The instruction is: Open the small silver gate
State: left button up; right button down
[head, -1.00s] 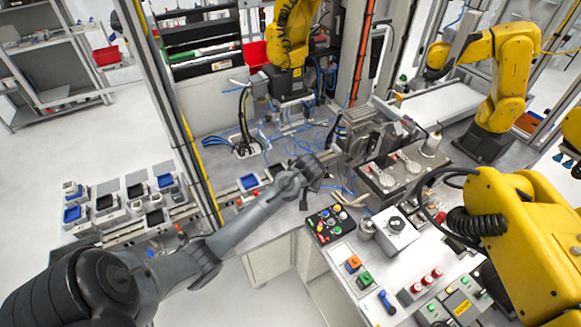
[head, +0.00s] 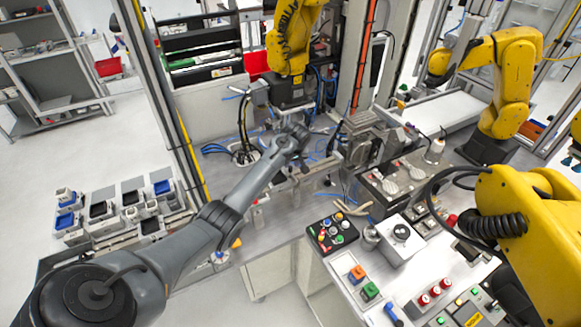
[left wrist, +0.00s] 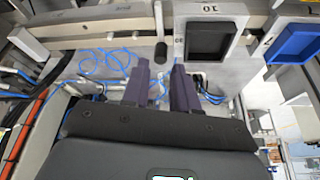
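I cannot pick out the small silver gate with certainty. A silver metal fixture (head: 368,140) stands on the bench just right of my left gripper in the head view. My left gripper (head: 303,132) reaches over the middle of the bench, above blue cables, its fingers mostly hidden behind the wrist. In the left wrist view its two dark purple fingers (left wrist: 162,82) are apart with nothing between them. A silver rail (left wrist: 95,38) runs across beyond the fingertips. My right gripper is not in view.
A black tray (left wrist: 208,40) and a blue tray (left wrist: 293,45) lie beyond the fingers. A button box (head: 332,232) and yellow robot arms (head: 510,200) stand to the right. Blue tubes (left wrist: 105,62) lie loose nearby. An upright frame post (head: 165,100) stands left of my gripper.

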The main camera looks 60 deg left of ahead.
aim_at(290, 167)
pick_arm(q)
jog(key=shift+x, duration=1.95)
grip_shut()
